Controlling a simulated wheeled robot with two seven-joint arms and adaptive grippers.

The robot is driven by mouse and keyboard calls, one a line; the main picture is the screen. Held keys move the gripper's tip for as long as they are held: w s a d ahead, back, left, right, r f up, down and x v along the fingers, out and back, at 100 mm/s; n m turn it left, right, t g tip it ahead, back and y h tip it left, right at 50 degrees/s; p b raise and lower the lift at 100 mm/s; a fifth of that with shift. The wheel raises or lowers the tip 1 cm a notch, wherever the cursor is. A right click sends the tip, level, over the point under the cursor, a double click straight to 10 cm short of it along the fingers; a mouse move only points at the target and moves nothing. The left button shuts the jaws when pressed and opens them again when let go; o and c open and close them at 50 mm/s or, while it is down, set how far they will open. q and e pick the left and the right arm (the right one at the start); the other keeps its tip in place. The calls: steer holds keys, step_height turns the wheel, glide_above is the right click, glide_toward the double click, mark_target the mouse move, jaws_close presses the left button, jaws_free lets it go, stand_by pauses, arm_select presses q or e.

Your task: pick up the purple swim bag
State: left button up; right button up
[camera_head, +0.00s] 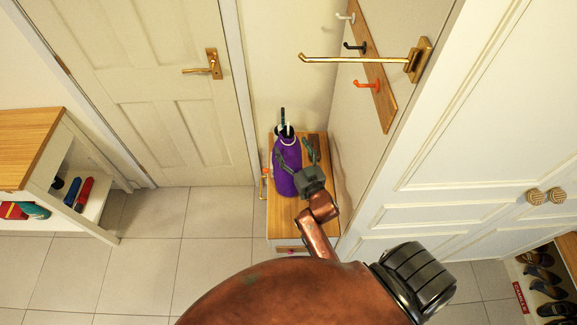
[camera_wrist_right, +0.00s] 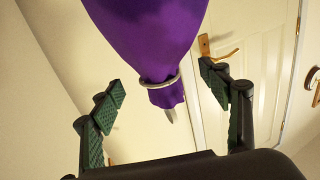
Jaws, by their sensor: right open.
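The purple swim bag (camera_head: 287,176) stands on the wooden top of a small cabinet in the head view. In the right wrist view the bag (camera_wrist_right: 150,30) fills the upper middle, with its narrow neck cinched by a pale ring (camera_wrist_right: 161,80). My right gripper (camera_head: 297,150) is at the bag, its fingers spread. In the wrist view my right gripper (camera_wrist_right: 162,84) is open, and the ringed neck shows between the two fingers, with visible gaps on both sides. Whether a finger touches the bag I cannot tell. My left gripper is not in view.
The small cabinet (camera_head: 283,217) stands against the wall. A hook rail (camera_head: 374,70) and a brass arm (camera_head: 350,59) project above it. A door (camera_head: 150,90) is behind left, a shoe bench (camera_head: 28,140) at left, and shoe cubbies at lower right. Tiled floor (camera_head: 140,270) is free.

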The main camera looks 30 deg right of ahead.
steer(key=w, duration=0.2)
steer(key=w+d, duration=0.1)
steer(key=w, duration=0.1)
steer(key=shift+w+f, duration=0.15)
steer(key=shift+f, duration=0.05)
steer(key=shift+c, duration=0.2)
steer(key=shift+r, duration=0.1)
jaws_close()
stand_by(0.4)
